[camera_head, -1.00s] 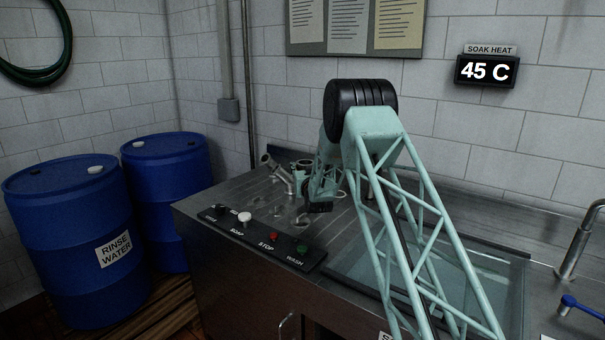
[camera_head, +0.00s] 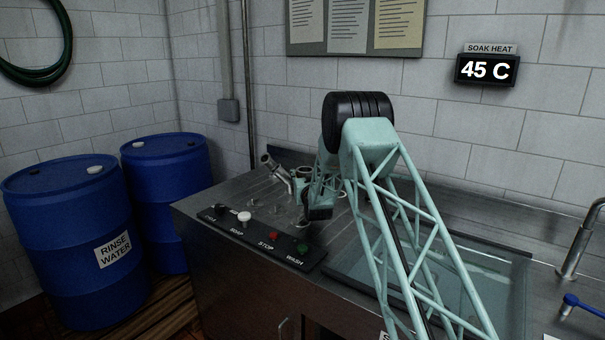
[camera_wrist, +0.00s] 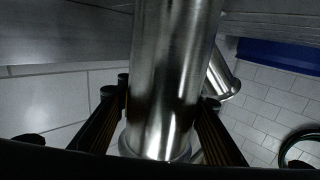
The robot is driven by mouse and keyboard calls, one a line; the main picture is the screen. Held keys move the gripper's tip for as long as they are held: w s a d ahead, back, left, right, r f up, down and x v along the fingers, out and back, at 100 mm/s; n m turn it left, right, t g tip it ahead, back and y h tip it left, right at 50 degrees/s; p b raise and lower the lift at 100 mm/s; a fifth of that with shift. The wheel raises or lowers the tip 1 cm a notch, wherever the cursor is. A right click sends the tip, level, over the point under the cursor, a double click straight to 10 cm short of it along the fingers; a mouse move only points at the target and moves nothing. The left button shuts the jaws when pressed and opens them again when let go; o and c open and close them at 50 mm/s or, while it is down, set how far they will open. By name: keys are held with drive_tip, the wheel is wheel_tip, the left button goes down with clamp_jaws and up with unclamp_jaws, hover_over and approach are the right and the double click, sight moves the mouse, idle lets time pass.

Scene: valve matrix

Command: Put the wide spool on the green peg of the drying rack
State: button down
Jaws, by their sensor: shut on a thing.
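In the wrist view a shiny steel spool (camera_wrist: 172,70) with a flanged end stands between the two dark fingers of my gripper (camera_wrist: 161,97), which is shut on it. I cannot tell its width against other spools. In the head view my gripper (camera_head: 318,207) is low over the steel counter, behind the control strip, and partly hidden by my arm. The held spool cannot be made out clearly there. I cannot make out the drying rack or its green peg in either view.
A tilted steel pipe piece (camera_head: 279,175) stands on the counter left of my gripper; a steel tube (camera_wrist: 221,76) also shows beside the held spool. The control strip (camera_head: 262,238) lies in front, the sink basin (camera_head: 470,270) right, and blue barrels (camera_head: 70,235) left.

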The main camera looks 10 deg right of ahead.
drive_tip(key=shift+f, duration=0.1)
drive_tip(key=c, duration=2.9)
unclamp_jaws()
drive_tip(key=shift+f, duration=0.1)
drive_tip(key=o, duration=1)
drive_tip(key=shift+o, duration=0.2)
drive_tip(key=shift+r, duration=0.25)
drive_tip(key=s+p, duration=0.1)
drive_tip(key=s, duration=1.1)
drive_tip(key=shift+a+p, duration=0.15)
drive_tip(key=shift+p, duration=0.25)
drive_tip(key=shift+f, duration=0.1)
